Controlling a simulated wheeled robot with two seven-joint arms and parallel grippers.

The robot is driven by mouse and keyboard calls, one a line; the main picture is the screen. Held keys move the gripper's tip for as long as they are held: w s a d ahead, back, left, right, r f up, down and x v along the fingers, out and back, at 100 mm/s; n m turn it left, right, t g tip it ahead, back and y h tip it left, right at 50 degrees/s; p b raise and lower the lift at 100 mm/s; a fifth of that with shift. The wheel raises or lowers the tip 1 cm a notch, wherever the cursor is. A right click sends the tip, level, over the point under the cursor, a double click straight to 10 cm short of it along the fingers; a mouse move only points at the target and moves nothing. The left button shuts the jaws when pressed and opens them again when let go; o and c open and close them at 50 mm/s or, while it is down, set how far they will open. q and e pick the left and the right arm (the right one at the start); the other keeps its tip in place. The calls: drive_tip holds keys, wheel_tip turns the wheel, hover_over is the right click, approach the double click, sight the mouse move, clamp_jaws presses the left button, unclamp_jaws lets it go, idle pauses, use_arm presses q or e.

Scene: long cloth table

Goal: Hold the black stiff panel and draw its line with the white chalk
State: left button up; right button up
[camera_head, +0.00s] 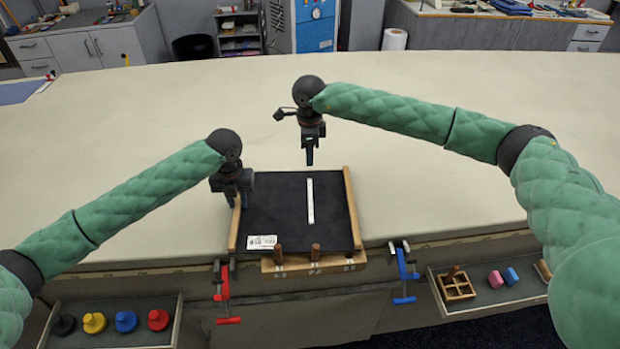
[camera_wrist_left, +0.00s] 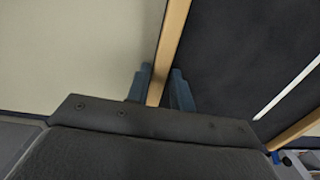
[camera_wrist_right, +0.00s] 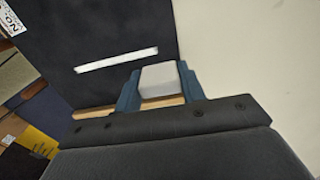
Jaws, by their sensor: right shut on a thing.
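The black panel (camera_head: 270,205) lies on the table's front part between wooden side rails, with a white line (camera_head: 310,200) on its right half. The line also shows in both wrist views (camera_wrist_left: 290,88) (camera_wrist_right: 117,60). My left gripper (camera_head: 236,198) is at the panel's left edge. In the left wrist view its fingers (camera_wrist_left: 160,88) stand apart on either side of the wooden rail (camera_wrist_left: 170,45). My right gripper (camera_head: 309,160) is just beyond the panel's far edge, near the line's far end. It is shut on the pale chalk block (camera_wrist_right: 159,78); whether the chalk touches anything is unclear.
A wooden block with several pegs (camera_head: 315,262) stands at the panel's front edge. A red clamp (camera_head: 224,290) and a blue clamp (camera_head: 403,272) hang at the table edge. Trays with coloured knobs (camera_head: 126,321) and blocks (camera_head: 495,279) sit below. The table behind is clear.

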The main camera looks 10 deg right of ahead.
use_arm(q)
drive_tip(key=shift+o, duration=1.4)
drive_tip(key=shift+r, duration=0.1)
wheel_tip(320, 180, up, 12)
